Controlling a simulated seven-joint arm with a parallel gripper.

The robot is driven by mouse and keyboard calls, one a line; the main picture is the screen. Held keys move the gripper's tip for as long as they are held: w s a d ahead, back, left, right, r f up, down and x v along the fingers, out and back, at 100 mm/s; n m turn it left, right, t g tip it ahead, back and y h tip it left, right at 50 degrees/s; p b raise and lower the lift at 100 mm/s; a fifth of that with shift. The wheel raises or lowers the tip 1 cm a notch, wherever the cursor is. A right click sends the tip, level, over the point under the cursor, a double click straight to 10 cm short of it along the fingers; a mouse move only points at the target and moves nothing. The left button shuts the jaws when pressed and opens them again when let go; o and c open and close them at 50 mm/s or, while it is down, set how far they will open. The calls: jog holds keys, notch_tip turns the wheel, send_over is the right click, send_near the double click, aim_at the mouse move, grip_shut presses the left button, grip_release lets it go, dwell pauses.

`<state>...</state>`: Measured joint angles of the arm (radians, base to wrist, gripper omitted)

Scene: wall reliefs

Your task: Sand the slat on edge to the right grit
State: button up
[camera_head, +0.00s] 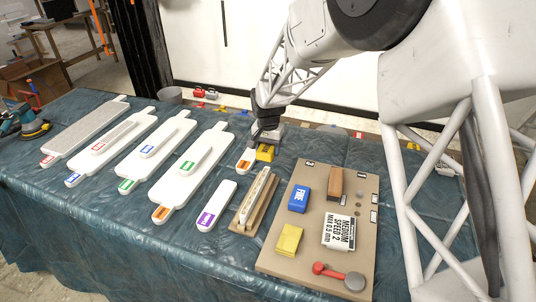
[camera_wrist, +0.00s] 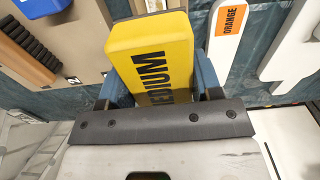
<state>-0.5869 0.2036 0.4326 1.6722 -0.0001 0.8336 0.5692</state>
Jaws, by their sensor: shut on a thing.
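The slat on edge (camera_head: 257,190) is a narrow pale strip standing in a wooden holder (camera_head: 241,222) in the head view. My gripper (camera_head: 264,142) is beyond it, near the far side of the table. It is shut on a yellow sanding block (camera_head: 265,153), marked MEDIUM in the wrist view (camera_wrist: 152,62). A blue block (camera_head: 299,198) marked FINE, a brown block (camera_head: 335,184) and another yellow block (camera_head: 289,240) sit on the tan board (camera_head: 318,262). A card (camera_head: 338,232) there reads MEDIUM, SPEED 2, MAX 0.5 mm.
Several white slats with coloured labels lie left of the holder, including a purple-labelled one (camera_head: 216,206) beside it. An orange-labelled slat (camera_wrist: 232,22) shows near my gripper in the wrist view. A red and grey item (camera_head: 340,276) lies at the board's front edge.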

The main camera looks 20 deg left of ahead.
jog(key=shift+r, duration=1)
jog(key=shift+d, duration=0.1)
